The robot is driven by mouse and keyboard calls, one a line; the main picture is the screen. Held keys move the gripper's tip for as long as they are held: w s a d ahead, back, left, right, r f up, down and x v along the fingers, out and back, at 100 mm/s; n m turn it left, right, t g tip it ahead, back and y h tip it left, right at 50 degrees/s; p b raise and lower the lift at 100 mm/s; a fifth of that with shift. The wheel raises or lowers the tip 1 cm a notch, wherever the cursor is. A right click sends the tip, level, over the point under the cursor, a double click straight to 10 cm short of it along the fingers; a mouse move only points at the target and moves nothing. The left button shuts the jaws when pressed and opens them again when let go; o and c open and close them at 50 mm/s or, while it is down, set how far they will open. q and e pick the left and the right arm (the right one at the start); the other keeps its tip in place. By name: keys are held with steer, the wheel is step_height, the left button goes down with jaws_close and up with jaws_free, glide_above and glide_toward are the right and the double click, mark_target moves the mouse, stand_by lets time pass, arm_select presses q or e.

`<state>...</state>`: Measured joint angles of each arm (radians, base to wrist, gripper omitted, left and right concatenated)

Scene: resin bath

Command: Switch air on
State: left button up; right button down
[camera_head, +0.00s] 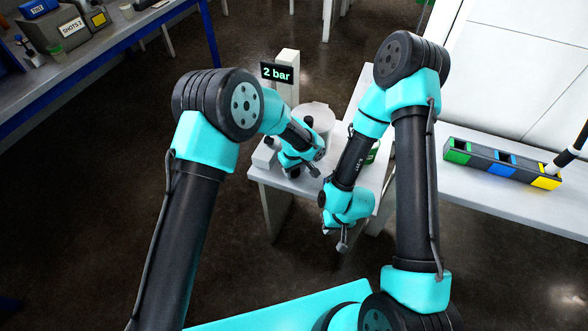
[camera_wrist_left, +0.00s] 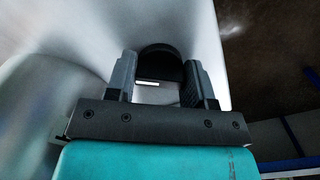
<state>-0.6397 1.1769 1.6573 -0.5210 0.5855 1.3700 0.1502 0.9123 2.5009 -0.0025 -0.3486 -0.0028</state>
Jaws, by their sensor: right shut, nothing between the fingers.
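In the left wrist view, a round black knob (camera_wrist_left: 161,62) stands out from a pale surface. The two fingers of my left gripper (camera_wrist_left: 160,80) are spread on either side of it, close to its edges. I cannot tell whether they press on it. In the head view, my left gripper is largely hidden by its own arm at the small white table (camera_head: 258,175). A black display (camera_head: 277,73) on a white post reads "2 bar". My right gripper (camera_head: 342,242) is shut and empty, pointing down near the front of that table.
A pale round vessel (camera_head: 316,111) stands behind my arms. At right, a grey holder (camera_head: 500,165) with green, blue and yellow sections lies on a white bench. A blue-framed bench (camera_head: 120,42) with boxes and cups is at upper left. The dark floor between is clear.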

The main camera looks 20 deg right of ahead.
arm_select(q)
steer(key=c, duration=0.4)
steer(key=shift+m, duration=2.3)
steer(key=o, duration=0.9)
steer(key=shift+r, duration=0.15)
step_height(320, 180, up, 17)
